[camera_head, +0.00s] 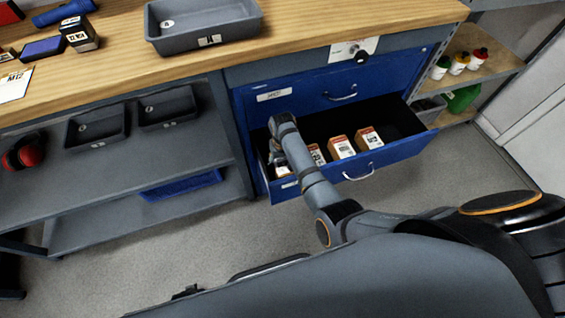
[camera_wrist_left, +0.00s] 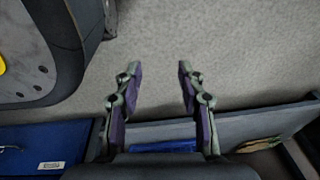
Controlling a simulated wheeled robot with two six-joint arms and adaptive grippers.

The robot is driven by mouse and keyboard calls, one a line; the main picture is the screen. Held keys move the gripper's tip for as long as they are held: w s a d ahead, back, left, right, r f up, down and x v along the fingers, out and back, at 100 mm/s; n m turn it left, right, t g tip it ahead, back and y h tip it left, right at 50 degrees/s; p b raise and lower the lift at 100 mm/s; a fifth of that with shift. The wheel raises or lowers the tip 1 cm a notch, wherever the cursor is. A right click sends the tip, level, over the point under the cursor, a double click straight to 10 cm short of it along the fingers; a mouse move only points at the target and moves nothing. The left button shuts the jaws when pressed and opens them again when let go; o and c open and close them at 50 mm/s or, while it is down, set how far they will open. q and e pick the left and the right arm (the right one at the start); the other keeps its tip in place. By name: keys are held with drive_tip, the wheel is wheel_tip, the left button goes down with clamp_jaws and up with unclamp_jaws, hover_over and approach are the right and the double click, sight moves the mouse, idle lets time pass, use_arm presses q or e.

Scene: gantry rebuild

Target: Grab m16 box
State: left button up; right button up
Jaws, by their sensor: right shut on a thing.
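The open blue drawer (camera_head: 395,151) holds a row of small white and brown boxes, including one on the right (camera_head: 369,138), one in the middle (camera_head: 341,147) and one beside my arm (camera_head: 316,155). Their printing is too small to read, so I cannot tell which is the m16 box. My right gripper (camera_head: 277,161) reaches down into the drawer's left end, mostly hidden by my own wrist. It is shut on a box (camera_head: 284,186), of which only a small part shows. My left gripper (camera_wrist_left: 158,70) is open and empty above the grey floor in the left wrist view.
Grey shelves with bins (camera_head: 95,127) and red ear muffs (camera_head: 24,152) stand to the left. Bottles (camera_head: 460,63) stand on the right shelf. The floor before the drawer is clear.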

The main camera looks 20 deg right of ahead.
sight(282, 162)
use_arm(q)
drive_tip(key=s+r+p, duration=0.1)
drive_tip(key=s+p, duration=0.4)
drive_tip(key=s, duration=0.3)
use_arm(e)
wheel_tip(282, 162, up, 5)
drive_tip(key=shift+r, duration=0.1)
use_arm(q)
wheel_tip(282, 162, up, 13)
drive_tip(key=p, duration=1.2)
drive_tip(key=shift+s, duration=0.35)
use_arm(e)
wheel_tip(282, 162, up, 11)
drive_tip(key=shift+r, duration=0.15)
use_arm(q)
drive_tip(key=shift+a+f, duration=0.1)
